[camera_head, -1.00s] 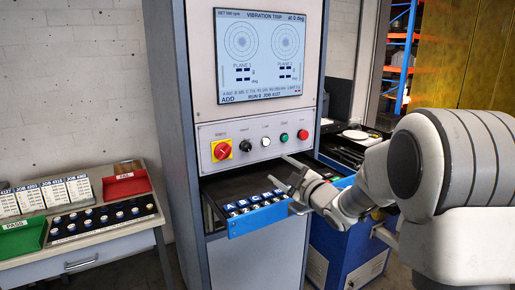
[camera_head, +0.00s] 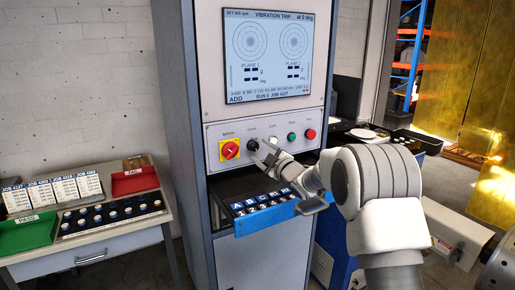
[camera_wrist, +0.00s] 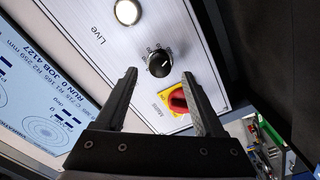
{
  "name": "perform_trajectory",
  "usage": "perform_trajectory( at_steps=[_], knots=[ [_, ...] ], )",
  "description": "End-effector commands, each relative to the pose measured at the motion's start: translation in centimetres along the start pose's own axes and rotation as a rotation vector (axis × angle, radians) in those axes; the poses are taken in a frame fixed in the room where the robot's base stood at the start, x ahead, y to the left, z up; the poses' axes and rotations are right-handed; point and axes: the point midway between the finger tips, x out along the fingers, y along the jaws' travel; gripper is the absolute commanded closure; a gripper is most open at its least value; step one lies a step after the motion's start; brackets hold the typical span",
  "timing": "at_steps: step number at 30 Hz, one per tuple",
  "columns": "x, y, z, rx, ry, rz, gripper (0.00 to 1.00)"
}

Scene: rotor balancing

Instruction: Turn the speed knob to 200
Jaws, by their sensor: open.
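The black speed knob (camera_head: 252,145) is on the grey control panel, just right of the red main switch (camera_head: 229,149). It has a white pointer mark and a small dial scale in the wrist view (camera_wrist: 160,63); the scale numbers are too small to read. My gripper (camera_head: 262,151) is open in front of the panel, close to the knob. In the wrist view the knob lies between and beyond the two fingertips (camera_wrist: 160,76), and neither finger appears to touch it. The screen (camera_head: 266,52) reads "VIBRATION TRIP", with a small set-speed line at its top left.
A white lamp (camera_head: 273,141), a green button (camera_head: 291,137) and a red button (camera_head: 310,134) are right of the knob. An open drawer (camera_head: 266,214) of labelled pieces juts out below the panel. A side table (camera_head: 110,245) with trays stands at left.

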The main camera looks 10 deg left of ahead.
Motion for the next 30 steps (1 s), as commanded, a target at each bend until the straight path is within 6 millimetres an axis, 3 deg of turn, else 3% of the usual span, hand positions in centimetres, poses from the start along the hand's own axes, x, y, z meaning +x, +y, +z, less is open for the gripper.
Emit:
perform_trajectory(
  at_steps=[9, 20, 30],
  knots=[
    [2.9, 0.0, -0.1, 0.000, 0.001, 0.000, 0.30],
    [3.2, 0.0, 0.0, 0.000, 0.000, 0.000, 0.30],
    [3.1, 0.0, 0.0, -0.001, 0.000, 0.000, 0.89]
  ],
)
